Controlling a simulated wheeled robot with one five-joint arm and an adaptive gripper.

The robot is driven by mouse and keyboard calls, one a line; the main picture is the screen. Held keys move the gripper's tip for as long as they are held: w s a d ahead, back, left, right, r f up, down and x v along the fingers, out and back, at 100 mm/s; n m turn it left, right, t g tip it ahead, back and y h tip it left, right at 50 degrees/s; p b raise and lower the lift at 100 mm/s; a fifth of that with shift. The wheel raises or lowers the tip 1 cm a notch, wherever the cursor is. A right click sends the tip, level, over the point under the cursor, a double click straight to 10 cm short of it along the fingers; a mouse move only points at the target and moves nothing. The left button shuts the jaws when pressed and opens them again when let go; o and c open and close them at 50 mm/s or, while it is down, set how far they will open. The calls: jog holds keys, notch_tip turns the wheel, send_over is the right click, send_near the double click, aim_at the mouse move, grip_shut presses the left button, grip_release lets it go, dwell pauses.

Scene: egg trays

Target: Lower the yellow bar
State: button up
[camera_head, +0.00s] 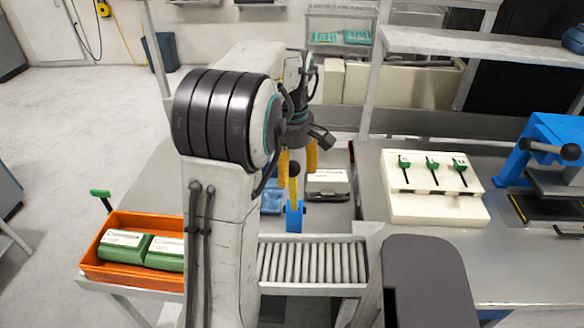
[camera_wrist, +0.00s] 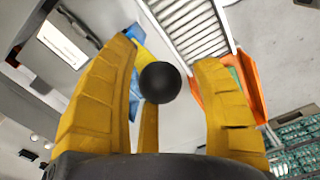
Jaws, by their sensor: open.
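The yellow bar (camera_head: 294,192) stands roughly upright on a blue base (camera_head: 295,217), with a black ball knob (camera_head: 294,168) on top. My gripper (camera_head: 297,157) hangs over it with yellow fingers open, one on each side of the knob. In the wrist view, the knob (camera_wrist: 160,82) appears between the open fingers of my gripper (camera_wrist: 166,58). The yellow bar (camera_wrist: 145,54) runs away behind the knob, mostly hidden by it and the left finger. I cannot tell whether any finger touches the knob.
A roller conveyor (camera_head: 312,262) lies in front of the blue base. An orange crate (camera_head: 100,270) with green-and-white packs stands left. A white block (camera_head: 435,207) with green-handled tools and a blue press (camera_head: 545,150) stand right. A grey-white box (camera_head: 328,184) sits close behind the bar.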

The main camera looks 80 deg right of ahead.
jog(key=shift+c, duration=0.4)
grip_shut()
jog(key=shift+f, duration=0.15)
